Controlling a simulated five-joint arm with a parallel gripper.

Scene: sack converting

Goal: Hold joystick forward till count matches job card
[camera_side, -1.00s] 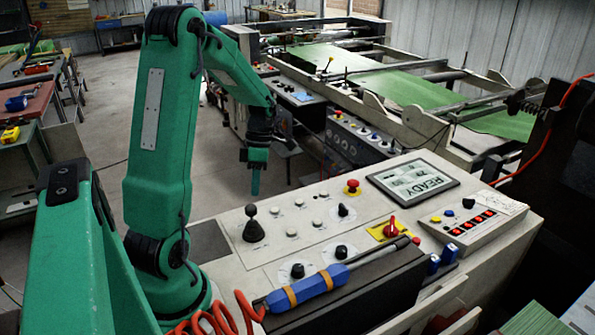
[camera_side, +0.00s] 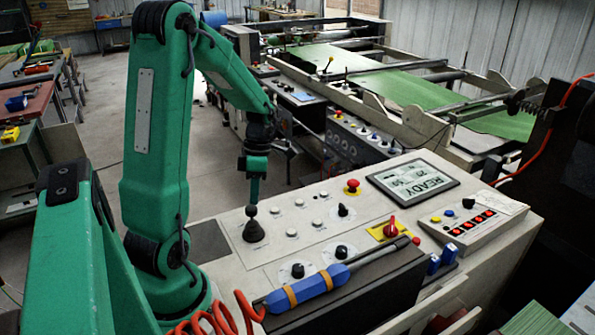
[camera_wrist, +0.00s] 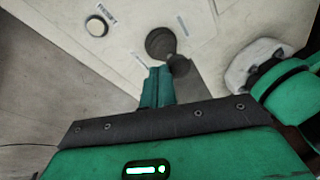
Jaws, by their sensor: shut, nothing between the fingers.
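The black joystick (camera_side: 253,233) with its rubber boot stands at the left of the console panel. Its knob (camera_wrist: 179,65) shows in the wrist view, right beside my fingertips. My gripper (camera_side: 254,199) is shut and empty, pointing down at the top of the knob; it also shows in the wrist view (camera_wrist: 160,70). I cannot tell whether it touches the knob. The display (camera_side: 413,181) reads READY, with smaller figures I cannot read surely. A white slip with small writing (camera_side: 502,204) lies by the button box; its text is unreadable.
A red emergency button (camera_side: 352,187), black knobs and a red rotary switch (camera_side: 390,228) on a yellow plate sit on the panel right of the joystick. A blue tool (camera_side: 308,289) with a coiled red hose lies in front. The sack machine (camera_side: 400,85) stands behind.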

